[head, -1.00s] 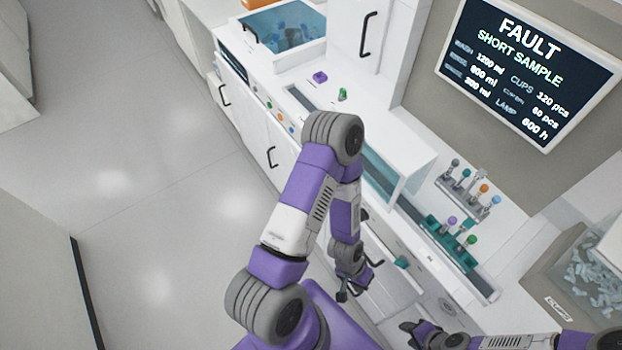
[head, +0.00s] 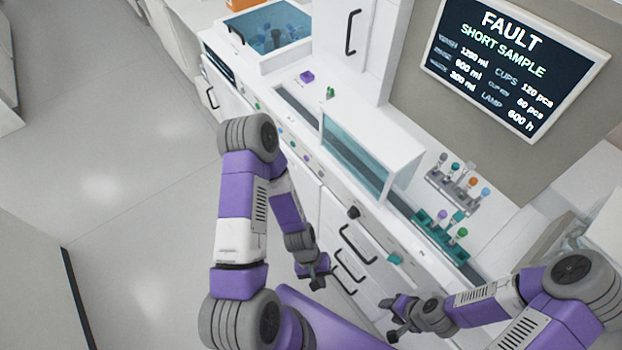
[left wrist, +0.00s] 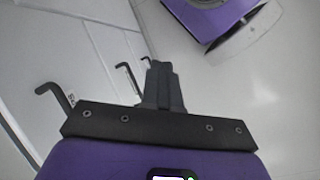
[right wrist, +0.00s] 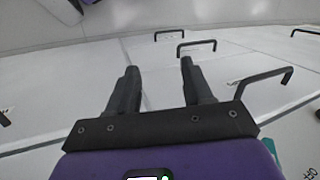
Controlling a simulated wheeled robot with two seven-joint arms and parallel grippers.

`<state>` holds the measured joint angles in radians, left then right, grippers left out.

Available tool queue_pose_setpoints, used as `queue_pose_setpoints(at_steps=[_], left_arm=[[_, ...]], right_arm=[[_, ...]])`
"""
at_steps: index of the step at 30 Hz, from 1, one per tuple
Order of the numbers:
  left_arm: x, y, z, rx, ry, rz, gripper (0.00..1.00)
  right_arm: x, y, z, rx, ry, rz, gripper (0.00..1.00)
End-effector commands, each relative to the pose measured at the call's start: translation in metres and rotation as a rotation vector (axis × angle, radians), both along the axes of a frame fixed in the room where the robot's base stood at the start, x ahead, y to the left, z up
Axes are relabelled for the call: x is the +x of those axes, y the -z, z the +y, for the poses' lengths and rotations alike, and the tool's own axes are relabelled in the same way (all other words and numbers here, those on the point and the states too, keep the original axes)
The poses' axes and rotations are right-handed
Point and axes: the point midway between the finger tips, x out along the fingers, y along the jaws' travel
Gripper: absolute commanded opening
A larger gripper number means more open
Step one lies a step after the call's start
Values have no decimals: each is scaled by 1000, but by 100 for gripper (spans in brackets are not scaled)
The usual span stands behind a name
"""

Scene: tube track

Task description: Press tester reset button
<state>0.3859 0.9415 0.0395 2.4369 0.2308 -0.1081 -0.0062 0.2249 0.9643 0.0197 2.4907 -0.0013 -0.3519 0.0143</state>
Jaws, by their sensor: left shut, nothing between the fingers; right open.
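A row of small coloured buttons (head: 280,129) runs along the front edge of the white tester bench. Which one is the reset button I cannot tell; my left arm stands in front of part of this front. The wall screen (head: 508,70) reads FAULT, SHORT SAMPLE. My left gripper (head: 314,282) is low in front of the cabinet doors, away from the buttons. In the left wrist view its fingers (left wrist: 163,82) are together and empty. My right gripper (head: 392,320) is further right, before the cabinet front. In the right wrist view its fingers (right wrist: 158,72) are apart, with nothing between.
A glass-fronted box (head: 355,158) stands on the bench. A blue basin (head: 270,32) is at the far end. Racks of capped tubes (head: 440,236) stand to the right. Black handles (head: 357,245) stick out from the doors. The grey floor at left is open.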

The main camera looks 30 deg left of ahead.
Motion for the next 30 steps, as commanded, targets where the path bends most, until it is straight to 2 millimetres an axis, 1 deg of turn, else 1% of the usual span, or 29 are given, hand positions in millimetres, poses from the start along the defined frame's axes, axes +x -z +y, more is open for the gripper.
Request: queue_pose_setpoints(at_steps=[1, 3, 4, 5, 6, 8, 9, 11, 12, 14, 15, 18, 21, 24, 30], left_arm=[[-6, 3, 10, -36, -140, 105, 0], [-10, -1, 15, -129, -347, 254, 0], [-8, -5, 17, -181, -439, 309, 0], [-4, -9, 19, -239, -534, 360, 0], [5, -16, 22, -326, -660, 415, 0], [24, -28, 33, -472, -850, 472, 0], [40, -37, 44, -577, -970, 489, 0], [64, -49, 68, -733, -1140, 486, 0], [78, -58, 88, -835, -1241, 467, 0], [96, -70, 121, -974, -1372, 418, 0], [105, -77, 143, -1055, -1445, 377, 0], [116, -92, 191, -1211, -1577, 273, 0], [120, -101, 221, -1298, -1645, 196, 0], [121, -106, 233, -1335, -1670, 162, 0], [121, -107, 233, -1339, -1670, 160, 0]], right_arm=[[0, 5, 0, 0, 0, 0, 50], [0, 8, 0, 0, 0, 0, 50], [0, 10, 0, 0, 0, 0, 50], [0, 11, 0, 0, 0, 0, 50], [0, 13, 0, 0, 0, 0, 50], [0, 16, 0, 0, 0, 0, 50], [0, 18, 0, 0, 0, 0, 50], [0, 21, 0, 0, 0, 0, 50], [0, 22, 0, 0, 0, 0, 50], [0, 24, 0, 0, 0, 0, 50], [0, 25, 0, 0, 0, 0, 50], [0, 27, 0, 0, 0, 0, 50], [0, 28, 0, 0, 0, 0, 50], [0, 28, 0, 0, 0, 0, 50], [0, 28, 0, 0, 0, 0, 50]])
